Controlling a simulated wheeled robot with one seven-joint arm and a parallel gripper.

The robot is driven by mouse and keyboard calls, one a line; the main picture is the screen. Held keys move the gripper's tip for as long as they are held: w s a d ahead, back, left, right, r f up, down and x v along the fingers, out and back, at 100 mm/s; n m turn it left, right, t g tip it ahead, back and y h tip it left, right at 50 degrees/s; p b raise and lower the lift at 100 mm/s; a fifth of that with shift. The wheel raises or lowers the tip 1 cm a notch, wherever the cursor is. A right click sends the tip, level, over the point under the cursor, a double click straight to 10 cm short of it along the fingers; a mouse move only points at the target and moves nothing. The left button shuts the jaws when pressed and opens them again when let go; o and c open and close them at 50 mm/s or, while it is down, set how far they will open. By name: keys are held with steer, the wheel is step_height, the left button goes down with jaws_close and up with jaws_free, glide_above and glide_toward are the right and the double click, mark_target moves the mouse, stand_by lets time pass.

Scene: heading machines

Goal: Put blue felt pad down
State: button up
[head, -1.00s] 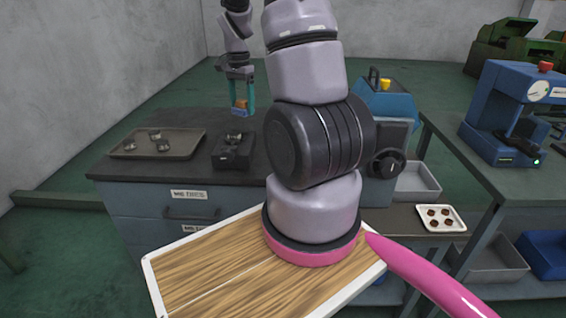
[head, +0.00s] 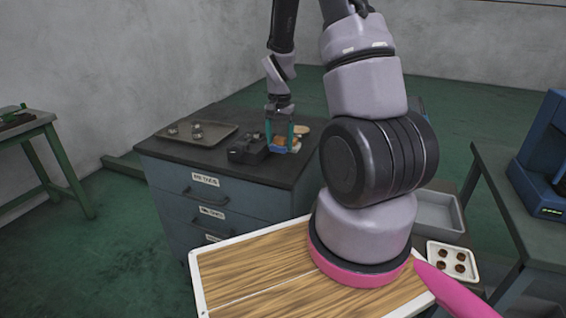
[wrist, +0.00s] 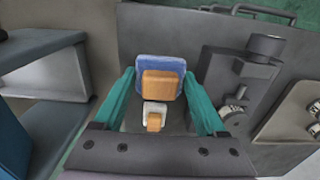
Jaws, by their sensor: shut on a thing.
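The blue felt pad (wrist: 145,63) is between the teal fingers of my gripper (wrist: 160,78), with an orange-brown block (wrist: 160,85) on its near face. In the head view my gripper (head: 281,136) points down over the dark cabinet top (head: 235,172), right of a black fixture. The blue pad (head: 284,149) shows low between the fingertips, close to the top. I cannot tell whether it touches. A pale tan piece (head: 301,130) shows beside the fingers. In the wrist view a small white and orange piece (wrist: 154,110) shows nearer my palm.
The black fixture (head: 247,150) stands close left of my gripper. A tray (head: 213,136) with metal parts lies farther left. A grey bin (head: 438,213) and a white tray (head: 431,249) of brown pieces are right. A blue machine (head: 545,150) stands far right.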

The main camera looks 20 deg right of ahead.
mark_target(280, 167)
steer(key=shift+f, duration=3.15)
steer(key=shift+f, duration=0.1)
steer(key=o, duration=1.4)
